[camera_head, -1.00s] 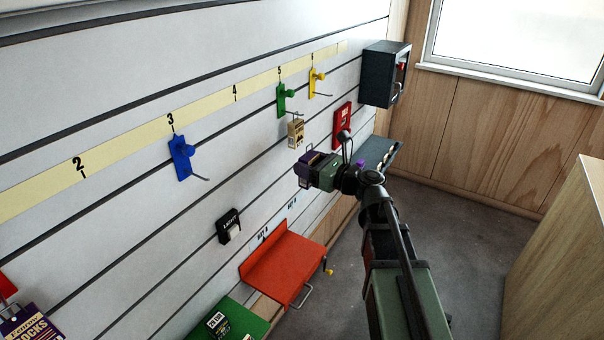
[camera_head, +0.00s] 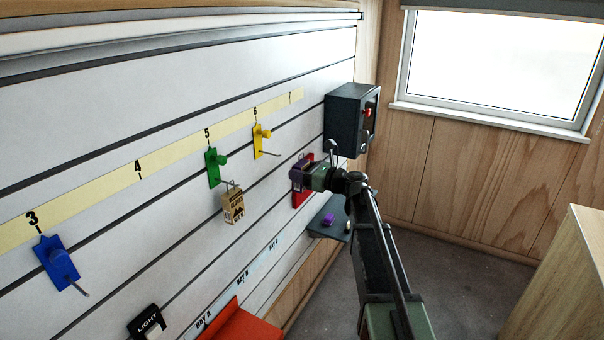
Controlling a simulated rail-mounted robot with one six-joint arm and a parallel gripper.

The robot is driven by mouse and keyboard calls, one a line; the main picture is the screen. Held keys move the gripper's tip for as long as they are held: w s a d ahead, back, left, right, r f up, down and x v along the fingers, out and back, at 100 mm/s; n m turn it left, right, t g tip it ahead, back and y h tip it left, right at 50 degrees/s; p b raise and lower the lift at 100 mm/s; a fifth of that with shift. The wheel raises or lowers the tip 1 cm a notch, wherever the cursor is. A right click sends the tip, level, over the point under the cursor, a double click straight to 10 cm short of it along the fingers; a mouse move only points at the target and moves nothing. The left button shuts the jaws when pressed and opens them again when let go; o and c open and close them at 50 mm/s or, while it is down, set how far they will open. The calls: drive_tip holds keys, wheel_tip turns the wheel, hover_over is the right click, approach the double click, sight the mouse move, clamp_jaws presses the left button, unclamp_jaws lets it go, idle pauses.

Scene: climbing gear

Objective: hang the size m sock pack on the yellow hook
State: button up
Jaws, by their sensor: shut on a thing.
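My gripper (camera_head: 310,175) is shut on a small purple pack (camera_head: 298,171), which I take to be the sock pack. It is held up off the wall, and its size letter is too small to read. The yellow hook (camera_head: 259,140) is on the slatted wall under the number 6. Its prong points out to the right and is empty. My gripper and the pack show to the right of and below the yellow hook, apart from it. The pack partly covers a red item on the wall.
Left of the yellow hook, a green hook (camera_head: 213,167) bears a tan pack (camera_head: 233,207). A blue hook (camera_head: 57,264) is empty. A dark box (camera_head: 350,118) with a red button juts out at right. A dark shelf (camera_head: 338,208) with a small purple item is below my gripper.

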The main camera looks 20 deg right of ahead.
drive_tip(key=shift+a, duration=0.35)
drive_tip(key=shift+f+b+x, duration=0.3)
drive_tip(key=shift+x, duration=1.25)
drive_tip(key=shift+f+b+x, duration=0.3)
drive_tip(key=shift+x, duration=1.3)
drive_tip(key=shift+f+b+x, duration=0.3)
drive_tip(key=shift+x, duration=1.25)
drive_tip(key=shift+w, duration=0.1)
drive_tip(key=shift+d, duration=0.1)
drive_tip(key=o, duration=1)
